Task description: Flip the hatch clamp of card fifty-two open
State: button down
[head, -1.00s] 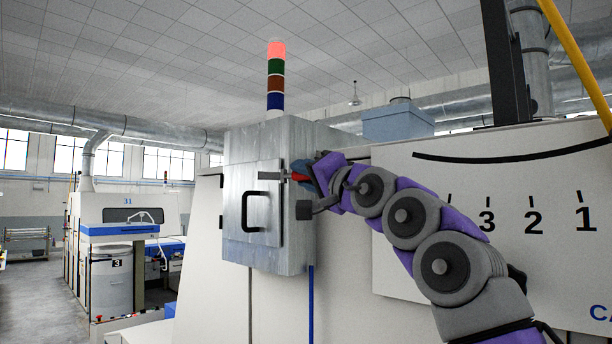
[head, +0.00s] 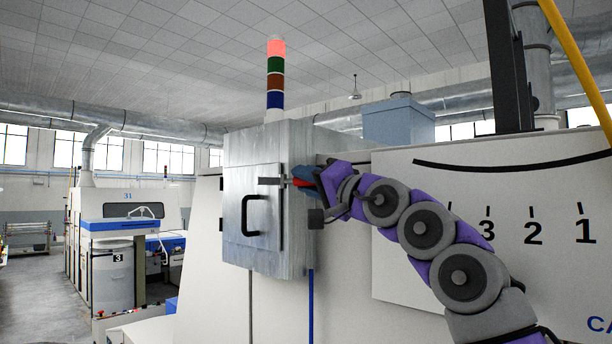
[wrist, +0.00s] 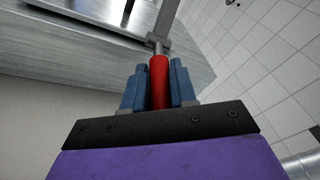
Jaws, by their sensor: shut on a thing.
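The hatch (head: 240,205) is a grey metal door with a black pull handle on the front of a metal box. It looks closed. The clamp's dark bar (head: 270,181) lies across the hatch's upper right edge. Its red handle (head: 301,182) points right, toward my arm. My gripper (head: 304,178), with blue fingers, is at this handle. In the wrist view, the two blue fingers (wrist: 158,88) stand on either side of the red handle (wrist: 159,72), shut on it. The grey clamp bar (wrist: 166,22) runs on beyond the handle, by the box face.
A signal tower (head: 275,75) with its top lit red stands on the metal box (head: 300,150). A dark block (head: 316,218) juts out below my gripper. A white panel (head: 500,220) with a number scale is at the right. Open floor (head: 40,300) shows at far left.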

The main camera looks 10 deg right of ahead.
jog(key=c, duration=1)
grip_release()
jog(key=shift+d, duration=0.15)
jog(key=b+v, duration=0.5)
jog(key=v, duration=1.2)
jog(key=shift+s+d+b, duration=0.15)
jog(key=shift+b, duration=0.15)
jog(key=shift+f, duration=0.1)
